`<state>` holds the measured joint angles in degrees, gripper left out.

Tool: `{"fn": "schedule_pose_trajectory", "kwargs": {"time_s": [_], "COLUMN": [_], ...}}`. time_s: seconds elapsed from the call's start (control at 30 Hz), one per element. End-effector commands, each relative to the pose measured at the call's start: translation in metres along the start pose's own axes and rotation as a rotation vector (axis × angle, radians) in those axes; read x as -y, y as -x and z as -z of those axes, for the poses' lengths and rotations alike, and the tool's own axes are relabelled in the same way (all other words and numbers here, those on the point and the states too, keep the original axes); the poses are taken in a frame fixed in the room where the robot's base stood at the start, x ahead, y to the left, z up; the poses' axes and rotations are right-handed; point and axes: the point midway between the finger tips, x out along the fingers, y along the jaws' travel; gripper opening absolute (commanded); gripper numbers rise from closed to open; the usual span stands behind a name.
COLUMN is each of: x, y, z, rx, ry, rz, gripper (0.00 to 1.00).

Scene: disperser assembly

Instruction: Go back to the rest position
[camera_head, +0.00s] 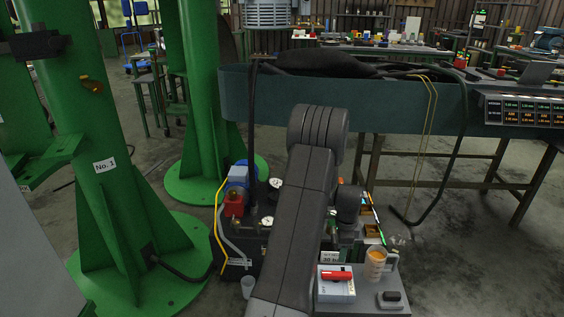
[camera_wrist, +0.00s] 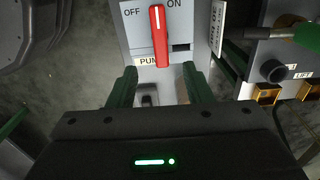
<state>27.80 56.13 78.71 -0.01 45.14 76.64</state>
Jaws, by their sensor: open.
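My gripper (camera_wrist: 160,82) is open in the wrist view. Its two green fingers stand apart with nothing between them, just below a pale pump switch box (camera_wrist: 190,20). The red handle (camera_wrist: 159,38) on the box lies nearly upright in that view, between the OFF and ON labels. In the head view the box (camera_head: 337,290) sits low at the right of my arm, with the red handle (camera_head: 336,275) lying across it. My dark arm reaches over the equipment, and my gripper cannot be made out there.
A beaker of orange liquid (camera_head: 375,266) and a small grey block (camera_head: 391,298) stand right of the box. Green columns (camera_head: 115,180) rise at left. A teal-edged bench (camera_head: 340,104) runs behind my arm. A LIFT panel (camera_wrist: 285,60) is at right in the wrist view.

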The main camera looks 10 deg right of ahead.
Motion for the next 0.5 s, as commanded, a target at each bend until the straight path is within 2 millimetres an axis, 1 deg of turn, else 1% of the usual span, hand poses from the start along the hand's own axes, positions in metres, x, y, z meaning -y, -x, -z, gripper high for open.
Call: {"fn": "schedule_pose_trajectory", "kwargs": {"time_s": [0.03, 0.2, 0.4, 0.5], "x": [-0.001, -0.001, 0.0, 0.0], "y": [-0.012, -0.046, -0.085, -0.101], "z": [0.0, 0.0, -0.001, -0.001], "rx": [0.0, 0.001, 0.0, 0.0], "ry": [0.0, 0.001, 0.001, 0.001], "rz": [-0.002, -0.003, -0.002, -0.002], "gripper": [0.45, 0.45, 0.45, 0.45]}}
